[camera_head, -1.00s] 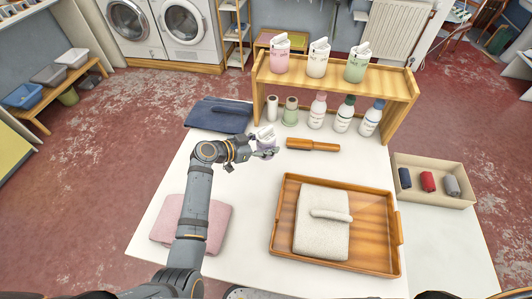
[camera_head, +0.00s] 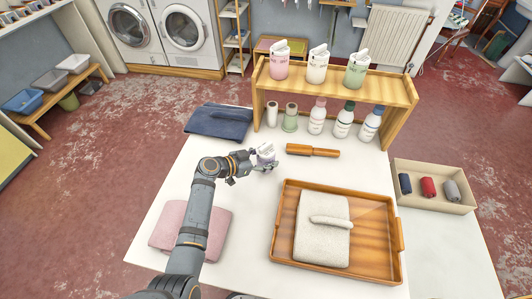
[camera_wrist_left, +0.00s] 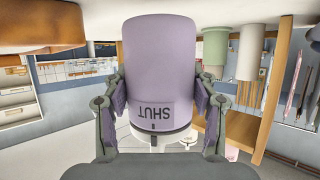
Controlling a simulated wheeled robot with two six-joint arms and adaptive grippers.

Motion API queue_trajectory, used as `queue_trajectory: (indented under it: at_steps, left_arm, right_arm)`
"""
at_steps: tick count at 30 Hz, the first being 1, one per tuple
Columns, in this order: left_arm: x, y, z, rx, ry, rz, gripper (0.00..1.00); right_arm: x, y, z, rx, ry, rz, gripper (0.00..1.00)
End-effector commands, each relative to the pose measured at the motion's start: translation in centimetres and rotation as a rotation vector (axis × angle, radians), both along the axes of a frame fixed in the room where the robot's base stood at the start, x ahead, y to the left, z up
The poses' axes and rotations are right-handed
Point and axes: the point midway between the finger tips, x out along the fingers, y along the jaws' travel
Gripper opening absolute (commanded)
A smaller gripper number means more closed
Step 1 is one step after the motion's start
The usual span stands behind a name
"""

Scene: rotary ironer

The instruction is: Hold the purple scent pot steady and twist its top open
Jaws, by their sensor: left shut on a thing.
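The purple scent pot (camera_head: 265,152) is at the middle of the white table, held in my left gripper (camera_head: 264,164). In the left wrist view, which is upside down, the pot's smooth purple body (camera_wrist_left: 160,60) fills the middle. A band near its top reads "SHUT", with a dark mark beside the word and a pale top partly seen beyond it. The left gripper's fingers (camera_wrist_left: 158,108) press on both sides of the pot. I cannot tell whether its base touches the table. My right gripper is not in view.
A wooden rolling pin-like tool (camera_head: 312,150) lies just right of the pot. A wooden tray (camera_head: 282,225) holds a folded towel. A shelf (camera_head: 400,88) with bottles stands behind. Blue cloth (camera_head: 220,121) and pink cloth (camera_head: 205,232) lie left.

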Motion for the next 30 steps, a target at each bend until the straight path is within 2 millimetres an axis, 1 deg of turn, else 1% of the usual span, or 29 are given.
queue_trajectory:
  at_steps: [8,19,30]
  left_arm:
    - [0.0,0.0,-0.3,-0.001,0.001,-0.001,0.26]
    - [0.0,0.0,-2.4,0.0,0.002,0.0,0.26]
    - [0.0,0.0,-2.6,0.0,0.0,0.0,0.26]
  right_arm:
    - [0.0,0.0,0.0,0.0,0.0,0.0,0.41]
    - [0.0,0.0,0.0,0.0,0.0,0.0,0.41]
    - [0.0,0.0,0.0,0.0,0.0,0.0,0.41]
